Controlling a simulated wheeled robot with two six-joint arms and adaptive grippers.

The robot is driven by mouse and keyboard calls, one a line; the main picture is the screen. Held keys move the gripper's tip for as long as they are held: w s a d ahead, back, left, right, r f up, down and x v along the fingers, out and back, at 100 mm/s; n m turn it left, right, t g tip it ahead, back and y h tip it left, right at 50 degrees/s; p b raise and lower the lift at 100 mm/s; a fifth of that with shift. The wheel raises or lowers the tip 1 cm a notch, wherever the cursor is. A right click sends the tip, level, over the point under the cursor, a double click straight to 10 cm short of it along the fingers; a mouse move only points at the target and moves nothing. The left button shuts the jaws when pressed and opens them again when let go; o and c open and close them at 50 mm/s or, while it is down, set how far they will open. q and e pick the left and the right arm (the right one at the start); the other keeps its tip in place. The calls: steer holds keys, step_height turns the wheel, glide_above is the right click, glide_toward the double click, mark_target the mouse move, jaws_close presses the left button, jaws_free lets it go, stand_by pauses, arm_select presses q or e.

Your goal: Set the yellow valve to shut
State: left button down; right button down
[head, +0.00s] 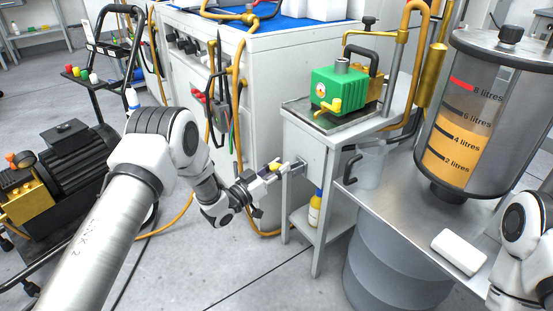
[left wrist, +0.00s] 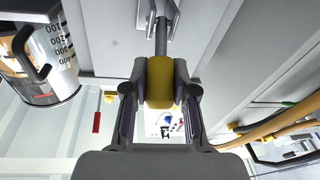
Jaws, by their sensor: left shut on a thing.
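The yellow valve's handle (left wrist: 160,82) is a thick yellow grip on a grey metal stem. In the left wrist view it sits between the two fingers of my left gripper (left wrist: 160,98), which is shut on it. In the head view my left gripper (head: 275,168) reaches the valve at the left side of the white stand, and only a little yellow (head: 273,164) shows between the fingers. The stem runs to a fitting on the stand (head: 297,165). My right arm shows at the right edge, but its gripper is outside the picture.
A green pump (head: 337,88) with a yellow lever stands on top of the white stand. A clear tank (head: 465,120), a jug (head: 370,165) and a white block (head: 459,252) are to the right. Hoses hang behind the gripper.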

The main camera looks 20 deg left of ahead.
arm_select(q)
steer(key=r+g+y+p, duration=0.1)
steer(key=g+p, duration=0.1)
steer(key=p, duration=0.2)
steer(key=w+d+r+g+y+p, duration=0.1)
steer(key=g+p, duration=0.1)
steer(key=p, duration=0.2)
steer(key=w+d+r+g+y+p, duration=0.1)
steer(key=g+p, duration=0.1)
steer(key=p, duration=0.2)
steer(key=shift+w+r+m+y+p, duration=0.2)
steer(key=shift+m+y+p, duration=0.1)
steer(key=shift+m, duration=0.1)
steer(key=g+y+p, duration=0.1)
steer(key=p, duration=0.2)
steer(key=w+d+g+p, duration=0.1)
steer(key=p, duration=0.2)
steer(key=shift+w+f+g+y, duration=0.1)
steer(key=shift+w+g+y, duration=0.05)
steer(key=shift+g+y, duration=0.2)
steer(key=shift+w+f+g+y+p, duration=0.1)
steer(key=shift+f+g+y+p, duration=0.2)
steer(key=shift+p, duration=0.4)
steer(key=c, duration=0.9)
jaws_free()
steer(key=shift+d, duration=0.1)
steer(key=shift+w+f, duration=0.1)
steer(key=shift+f, duration=0.05)
